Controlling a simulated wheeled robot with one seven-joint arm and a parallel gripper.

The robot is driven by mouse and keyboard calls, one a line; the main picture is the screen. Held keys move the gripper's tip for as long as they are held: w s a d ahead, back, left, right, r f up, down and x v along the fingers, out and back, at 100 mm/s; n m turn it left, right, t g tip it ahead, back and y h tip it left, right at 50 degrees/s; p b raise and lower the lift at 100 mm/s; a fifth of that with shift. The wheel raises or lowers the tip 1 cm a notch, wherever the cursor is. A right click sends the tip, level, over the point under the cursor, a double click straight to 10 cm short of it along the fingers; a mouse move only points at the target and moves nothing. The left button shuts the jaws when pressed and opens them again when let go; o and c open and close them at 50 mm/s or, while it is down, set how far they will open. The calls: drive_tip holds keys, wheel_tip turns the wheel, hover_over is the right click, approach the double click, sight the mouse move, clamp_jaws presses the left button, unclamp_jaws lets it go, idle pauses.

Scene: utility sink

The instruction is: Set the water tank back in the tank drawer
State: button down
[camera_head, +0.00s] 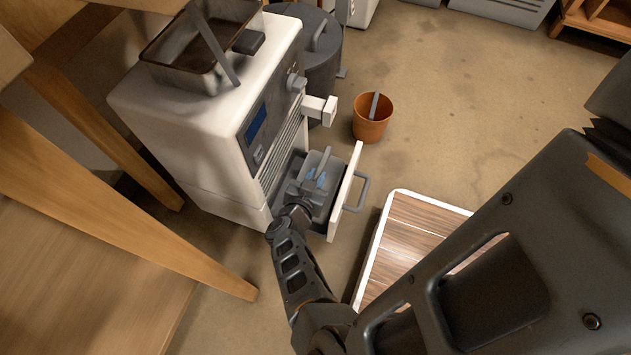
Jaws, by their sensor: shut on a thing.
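The water tank (322,205) is a grey, see-through box with a handle bar on top. It is at the opening of the pulled-out tank drawer, behind the white drawer front (347,190) with its grey pull handle. From this angle I cannot tell whether it rests on the drawer floor or hangs slightly above it. My gripper (316,176) reaches over the tank from the near side. My wrist hides the near left part of the tank and drawer.
The white machine (190,125) holding the drawer stands left, with a dark tray (185,75) on top. A dark bin (322,75) and terracotta pot (372,120) stand behind. A white-edged wooden panel (400,245) lies right of the drawer. Wooden legs (140,225) crowd the left.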

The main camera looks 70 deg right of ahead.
drive_tip(key=shift+f, duration=0.5)
drive_tip(key=c, duration=1)
unclamp_jaws()
drive_tip(key=shift+r, duration=0.1)
drive_tip(key=p+v, duration=0.3)
drive_tip(key=v, duration=0.9)
drive_tip(key=shift+s, duration=0.1)
